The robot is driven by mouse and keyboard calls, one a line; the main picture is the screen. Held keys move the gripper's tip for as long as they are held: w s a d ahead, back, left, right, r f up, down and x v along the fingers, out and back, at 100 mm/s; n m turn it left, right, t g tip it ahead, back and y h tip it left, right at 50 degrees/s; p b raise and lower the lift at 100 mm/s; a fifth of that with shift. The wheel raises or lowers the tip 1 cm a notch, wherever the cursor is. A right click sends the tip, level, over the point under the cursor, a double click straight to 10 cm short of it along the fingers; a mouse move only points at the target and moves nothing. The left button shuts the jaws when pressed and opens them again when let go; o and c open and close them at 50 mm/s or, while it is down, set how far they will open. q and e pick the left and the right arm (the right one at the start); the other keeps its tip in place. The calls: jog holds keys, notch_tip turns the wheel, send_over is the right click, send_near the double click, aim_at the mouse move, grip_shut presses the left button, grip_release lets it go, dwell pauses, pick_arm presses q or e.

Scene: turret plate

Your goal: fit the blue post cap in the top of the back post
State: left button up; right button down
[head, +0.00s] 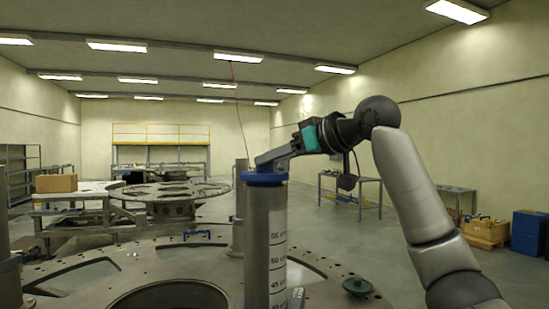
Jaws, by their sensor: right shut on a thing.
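The blue post cap (264,178) shows as a blue disc at the top of a grey metal post (257,235) with a number scale on its side. It looks level and lines up with the post top; I cannot tell whether it is seated or just above. My right gripper (268,164) comes in from the right and is shut on the cap from above. Another grey post (239,207) stands behind, partly hidden by the scaled post. A third post (8,245) shows at the left edge. My left gripper is out of view.
The round turret plate (215,254) with large cutouts spreads below. A dark green knobbed piece (357,287) lies on its right side, and a blue handle-like piece (196,236) is at its far edge. A cardboard box (56,183) and blue bins (530,232) are farther off.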

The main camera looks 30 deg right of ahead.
jog(key=shift+s+p, duration=0.1)
jog(key=shift+p, duration=0.25)
dwell(0.6)
jog(key=shift+f+b, duration=0.5)
jog(key=shift+f, duration=0.05)
dwell(0.3)
jog(key=c, duration=0.7)
grip_release()
jog(key=shift+d, duration=0.1)
jog(key=v, duration=1.1)
jog(key=shift+b, duration=0.3)
jog(key=shift+f, duration=0.1)
